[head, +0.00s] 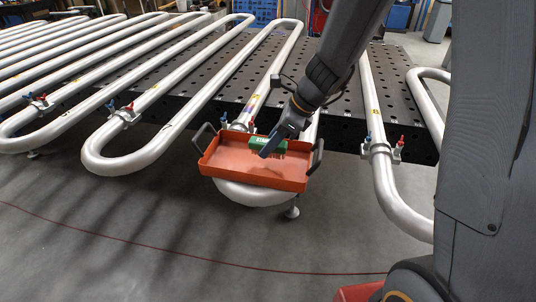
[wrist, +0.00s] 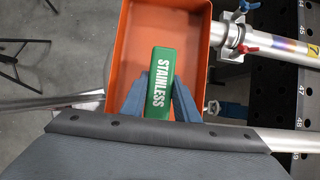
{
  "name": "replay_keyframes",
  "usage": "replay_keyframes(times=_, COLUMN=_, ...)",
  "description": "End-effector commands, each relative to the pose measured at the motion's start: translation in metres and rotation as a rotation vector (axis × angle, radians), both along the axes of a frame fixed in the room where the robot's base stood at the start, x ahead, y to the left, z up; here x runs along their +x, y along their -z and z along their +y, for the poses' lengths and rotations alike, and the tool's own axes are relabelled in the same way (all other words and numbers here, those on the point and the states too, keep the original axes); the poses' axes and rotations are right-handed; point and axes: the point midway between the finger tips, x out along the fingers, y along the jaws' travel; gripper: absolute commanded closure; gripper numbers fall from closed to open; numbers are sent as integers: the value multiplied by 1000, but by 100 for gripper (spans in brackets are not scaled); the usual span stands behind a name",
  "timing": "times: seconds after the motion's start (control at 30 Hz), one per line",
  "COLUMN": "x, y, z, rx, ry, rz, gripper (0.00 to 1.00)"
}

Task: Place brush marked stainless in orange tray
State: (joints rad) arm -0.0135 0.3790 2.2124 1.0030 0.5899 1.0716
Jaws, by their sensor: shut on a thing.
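The green brush marked STAINLESS (wrist: 160,82) is between the two blue-grey fingers of my gripper (wrist: 159,98) in the wrist view. In the head view the brush (head: 267,145) shows at the tip of my gripper (head: 270,148), with reddish-brown bristles facing down. The gripper is shut on it. The orange tray (head: 222,181) has two dark handles and is directly below and around the brush in the picture. The tray also shows in the wrist view (wrist: 128,50). I cannot tell whether the bristles touch the tray floor.
The tray sits over the bend of a silver coil pipe (head: 250,194). Further coils (head: 120,160) with red and blue valve handles lie left and right. A black perforated table (head: 200,95) is behind. The grey floor in front (head: 150,240) is clear apart from a red line.

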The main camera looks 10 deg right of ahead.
Motion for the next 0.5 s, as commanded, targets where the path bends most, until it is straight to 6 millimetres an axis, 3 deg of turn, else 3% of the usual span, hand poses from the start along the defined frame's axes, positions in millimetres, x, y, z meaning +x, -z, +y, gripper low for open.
replay_keyframes(times=0.2, x=-1, y=32, z=1, rx=-1, ry=-1, rz=4, gripper=100)
replay_keyframes(times=0.5, x=-1, y=38, z=2, rx=0, ry=-5, rz=1, gripper=100)
